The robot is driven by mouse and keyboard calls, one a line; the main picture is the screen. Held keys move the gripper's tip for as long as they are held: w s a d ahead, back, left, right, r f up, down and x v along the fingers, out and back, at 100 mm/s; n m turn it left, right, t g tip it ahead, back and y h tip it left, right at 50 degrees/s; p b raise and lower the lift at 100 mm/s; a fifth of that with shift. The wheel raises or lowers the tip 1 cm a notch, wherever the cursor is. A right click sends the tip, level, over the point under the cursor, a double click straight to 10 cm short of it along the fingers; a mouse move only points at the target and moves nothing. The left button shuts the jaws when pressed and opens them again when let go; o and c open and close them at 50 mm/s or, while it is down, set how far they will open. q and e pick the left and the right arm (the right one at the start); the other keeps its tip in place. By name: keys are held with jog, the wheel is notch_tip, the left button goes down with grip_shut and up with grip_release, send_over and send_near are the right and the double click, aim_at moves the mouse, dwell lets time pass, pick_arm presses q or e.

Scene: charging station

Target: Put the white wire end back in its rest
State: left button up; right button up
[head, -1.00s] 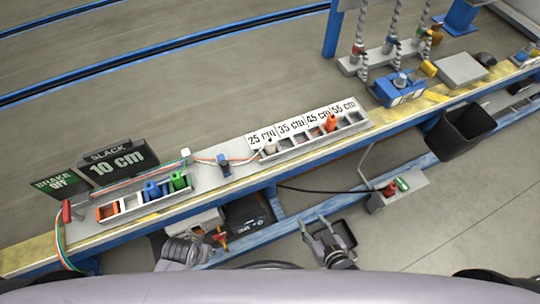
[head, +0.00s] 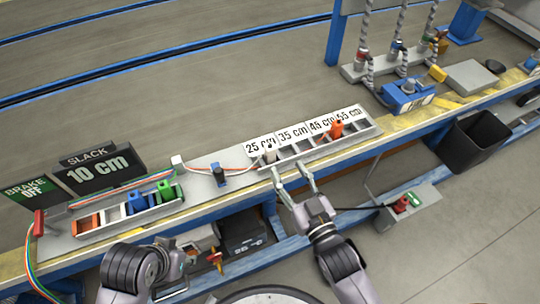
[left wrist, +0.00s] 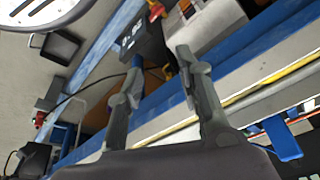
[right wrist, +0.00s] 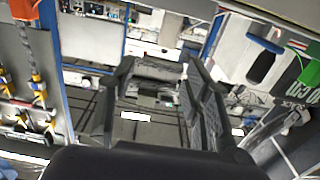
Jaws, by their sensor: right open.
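The white wire end (head: 270,155) stands in the slotted rack (head: 359,130) at the 25 cm label, with an orange-white wire running left from it. The coloured rest tray (head: 165,212) lies at the left of the bench. Its white compartment (head: 111,216) looks empty. Blue (head: 137,203) and green (head: 164,191) ends stand in the tray. My right gripper (head: 291,177) is open and empty at the rack's front edge, just right of and below the white end. My left gripper (left wrist: 160,60) is open and empty; in the head view it is low at the left, its fingers unclear.
An orange end (head: 337,129) stands further right in the rack. A small blue clip (head: 218,174) and a white post (head: 178,163) guide the wires between tray and rack. Signs (head: 97,172) stand behind the tray. A dark bin (head: 474,140) hangs at the right.

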aim_at(272, 151)
jog(key=b+x, duration=0.1)
jog(key=x, duration=0.4)
jog(key=shift+f, duration=0.1)
jog(key=shift+w+a+f+b, duration=0.15)
jog(key=shift+w+a+b, duration=0.2)
jog(key=shift+w+a, duration=0.45)
jog(key=shift+x, duration=1.1)
jog(key=shift+w+a, duration=0.1)
jog(key=shift+w, duration=0.25)
pick_arm(q)
jog(key=w+t, duration=0.1)
jog(key=w+d, duration=0.1)
jog(key=w, duration=0.1)
jog(key=w+t, duration=0.1)
jog(key=w, duration=0.1)
jog(key=shift+d+f+t+h, duration=0.2)
jog(key=shift+d+t+h, duration=0.05)
jog(key=shift+t+h, duration=0.05)
pick_arm(e)
jog(key=shift+c, duration=0.4)
grip_shut()
